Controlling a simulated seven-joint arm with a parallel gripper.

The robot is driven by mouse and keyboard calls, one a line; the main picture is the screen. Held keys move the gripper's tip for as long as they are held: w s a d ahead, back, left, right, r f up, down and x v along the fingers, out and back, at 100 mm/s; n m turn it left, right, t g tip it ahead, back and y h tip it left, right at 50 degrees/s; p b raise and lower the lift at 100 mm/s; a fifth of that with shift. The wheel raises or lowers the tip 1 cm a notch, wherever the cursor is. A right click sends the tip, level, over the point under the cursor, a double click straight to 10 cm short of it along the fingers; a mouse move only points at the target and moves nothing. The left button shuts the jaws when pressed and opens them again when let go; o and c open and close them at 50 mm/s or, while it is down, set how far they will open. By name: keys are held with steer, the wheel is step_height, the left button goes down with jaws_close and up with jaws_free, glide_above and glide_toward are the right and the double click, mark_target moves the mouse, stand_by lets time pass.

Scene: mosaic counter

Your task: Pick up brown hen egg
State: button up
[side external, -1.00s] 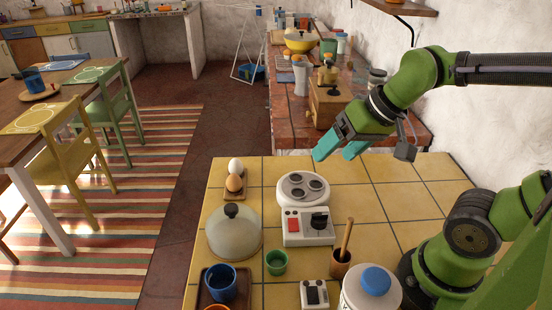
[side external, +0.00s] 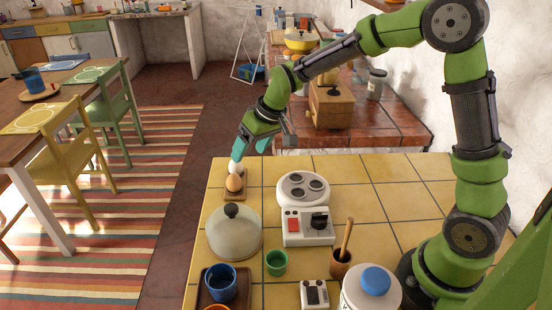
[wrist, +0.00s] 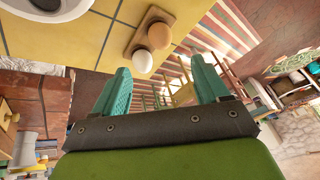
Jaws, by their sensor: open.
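The brown hen egg (side external: 233,183) sits on a small wooden holder (side external: 235,196) near the far left edge of the yellow tiled counter. A white egg (side external: 235,167) sits just behind it on the same holder. My gripper (side external: 244,158) is above the white egg in the side view, with a teal finger partly covering that egg. In the wrist view my gripper (wrist: 165,85) has its two teal fingers spread apart with nothing between them. There the brown egg (wrist: 159,35) lies beyond the white egg (wrist: 143,62), both ahead of the fingertips.
A glass dome (side external: 235,235) stands in front of the egg holder. A small hotplate (side external: 303,190) with a control box is to the right. A green cup (side external: 276,262) and a blue mug (side external: 220,284) are nearer. The counter's left edge is close to the holder.

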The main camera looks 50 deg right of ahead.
mark_target(237, 177)
steer(key=x, duration=0.6)
steer(key=shift+s+x, duration=0.1)
steer(key=shift+x, duration=1.35)
steer(key=shift+s+x, duration=0.15)
steer(key=shift+x, duration=1.25)
steer(key=c, duration=0.9)
